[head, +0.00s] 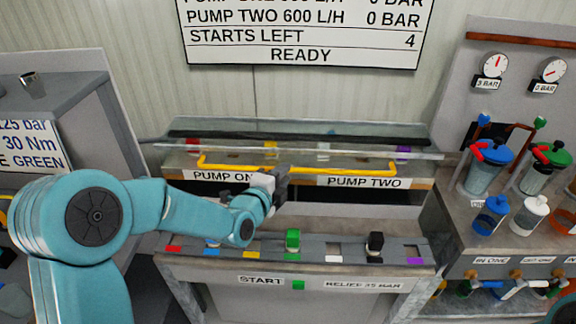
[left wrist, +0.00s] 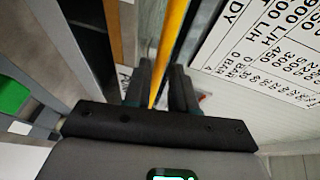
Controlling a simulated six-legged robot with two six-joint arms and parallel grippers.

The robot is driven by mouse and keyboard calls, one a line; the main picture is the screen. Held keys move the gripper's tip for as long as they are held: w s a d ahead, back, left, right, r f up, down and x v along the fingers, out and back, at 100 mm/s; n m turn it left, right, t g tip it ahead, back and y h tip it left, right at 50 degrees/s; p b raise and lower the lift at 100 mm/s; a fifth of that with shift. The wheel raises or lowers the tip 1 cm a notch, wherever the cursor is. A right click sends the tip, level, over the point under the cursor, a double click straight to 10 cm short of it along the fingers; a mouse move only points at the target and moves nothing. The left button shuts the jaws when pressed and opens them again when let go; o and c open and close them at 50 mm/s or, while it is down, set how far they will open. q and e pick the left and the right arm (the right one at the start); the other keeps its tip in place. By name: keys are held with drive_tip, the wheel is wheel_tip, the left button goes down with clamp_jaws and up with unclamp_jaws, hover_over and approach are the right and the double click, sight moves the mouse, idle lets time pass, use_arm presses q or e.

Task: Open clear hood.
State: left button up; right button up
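The clear hood (head: 340,142) lies over the top of the pump bench in the middle of the head view, and it looks lowered. A yellow bar handle (head: 370,165) runs along its front, above the PUMP ONE and PUMP TWO labels. My left gripper (head: 277,180) is at the middle of this handle. In the left wrist view the yellow bar (left wrist: 173,40) passes between the two close-set fingers (left wrist: 160,90), which look shut on it. My left forearm covers part of the bench's left side. My right gripper is out of view.
Below the hood a grey rail (head: 265,246) carries a green knob (head: 292,240), a black knob (head: 375,243) and coloured squares. A bench with gauges and jars (head: 485,168) stands at right, a grey cabinet (head: 60,90) at left. A status sign (head: 305,35) hangs behind.

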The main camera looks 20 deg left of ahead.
sight(297, 150)
use_arm(q)
drive_tip(key=shift+x, duration=1.85)
clamp_jaws()
drive_tip(key=shift+p, duration=0.35)
